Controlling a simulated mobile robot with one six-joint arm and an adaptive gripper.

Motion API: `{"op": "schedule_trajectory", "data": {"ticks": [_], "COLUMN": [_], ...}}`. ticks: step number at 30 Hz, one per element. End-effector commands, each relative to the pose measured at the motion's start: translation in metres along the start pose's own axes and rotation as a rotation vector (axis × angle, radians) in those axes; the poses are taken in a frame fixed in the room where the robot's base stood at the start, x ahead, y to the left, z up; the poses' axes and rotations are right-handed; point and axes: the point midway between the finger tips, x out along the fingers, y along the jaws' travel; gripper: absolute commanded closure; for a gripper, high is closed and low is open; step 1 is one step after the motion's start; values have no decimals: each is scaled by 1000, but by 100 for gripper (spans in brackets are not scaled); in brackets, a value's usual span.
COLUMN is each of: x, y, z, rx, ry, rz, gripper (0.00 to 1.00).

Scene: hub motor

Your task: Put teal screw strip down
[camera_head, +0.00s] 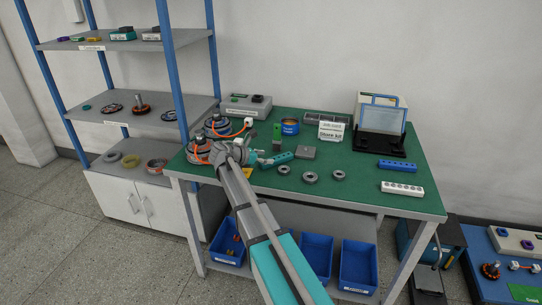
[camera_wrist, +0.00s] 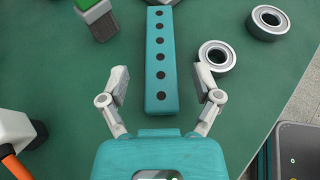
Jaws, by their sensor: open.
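The teal screw strip (camera_wrist: 158,62) is a long bar with a row of dark holes. In the wrist view it lies lengthwise between the two fingers of my gripper (camera_wrist: 161,84). The fingers are spread, with a gap to the strip on both sides. The strip appears to lie on the green table top. In the head view the strip (camera_head: 278,158) shows just right of my gripper (camera_head: 257,159), partly hidden by it at its left end.
Motor parts with orange cables (camera_head: 218,126) stand to the left. A blue strip (camera_head: 397,165) and a white strip (camera_head: 402,188) lie at the right. The table's front middle is clear.

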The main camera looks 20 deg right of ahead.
Motion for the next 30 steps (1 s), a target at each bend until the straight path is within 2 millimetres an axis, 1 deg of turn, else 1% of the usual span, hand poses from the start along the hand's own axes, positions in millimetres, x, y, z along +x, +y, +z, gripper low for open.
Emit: {"op": "schedule_trajectory", "data": {"ticks": [1,9,15,20,30], "x": [-11,-55,-74,-81,-81], "y": [0,0,0,0,0], "z": [3,2,1,0,0], "rx": [-1,0,0,0,0], "ry": [0,0,0,0,0], "rz": [3,2,0,0,0], "gripper": [18,18,18,18,18]}}
